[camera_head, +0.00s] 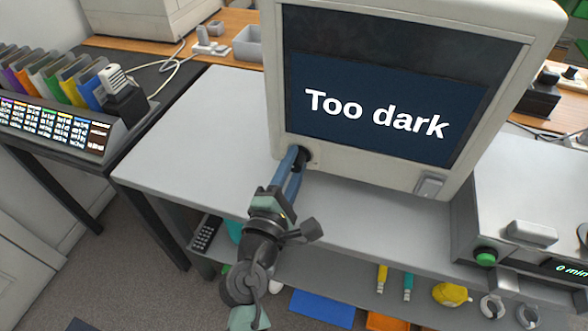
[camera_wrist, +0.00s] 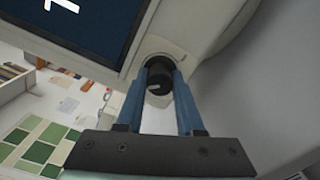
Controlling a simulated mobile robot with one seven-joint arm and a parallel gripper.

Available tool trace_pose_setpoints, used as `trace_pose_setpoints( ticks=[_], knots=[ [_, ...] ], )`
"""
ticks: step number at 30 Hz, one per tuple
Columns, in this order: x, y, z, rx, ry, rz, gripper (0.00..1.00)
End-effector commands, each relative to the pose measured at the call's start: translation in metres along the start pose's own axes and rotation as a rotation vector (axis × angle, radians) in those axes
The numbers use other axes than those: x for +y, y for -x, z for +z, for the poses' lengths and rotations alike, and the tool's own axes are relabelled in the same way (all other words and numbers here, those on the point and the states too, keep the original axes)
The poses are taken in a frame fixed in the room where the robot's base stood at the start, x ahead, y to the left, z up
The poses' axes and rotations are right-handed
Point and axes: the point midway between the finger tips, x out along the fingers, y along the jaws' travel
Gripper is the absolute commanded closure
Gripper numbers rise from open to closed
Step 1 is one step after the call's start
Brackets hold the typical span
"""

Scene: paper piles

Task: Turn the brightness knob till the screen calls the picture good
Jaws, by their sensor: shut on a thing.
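The monitor's screen (camera_head: 385,95) is dark blue and reads "Too dark" in white letters. The brightness knob (camera_head: 302,155) is a black round knob at the lower left corner of the monitor's pale frame (camera_head: 350,168). In the wrist view the knob (camera_wrist: 158,82) shows a light mark on its face and sits between the two blue fingers. My gripper (camera_head: 297,158) is shut on the knob, and its fingers also show in the wrist view (camera_wrist: 160,92). The fingers partly hide the knob in the head view.
A grey table (camera_head: 200,130) bears the monitor, with clear room to its left. A grey machine with a green button (camera_head: 486,257) stands at right. A lower shelf holds a yellow item (camera_head: 451,294) and other small things. Coloured binders (camera_head: 60,82) stand at left.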

Motion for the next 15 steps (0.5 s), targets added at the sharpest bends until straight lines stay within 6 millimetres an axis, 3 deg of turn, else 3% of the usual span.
trace_pose_setpoints(
  ticks=[15],
  knots=[
    [-0.0009, 0.0004, -0.0007, 0.001, -0.145, -0.002, 1.0]
  ],
)
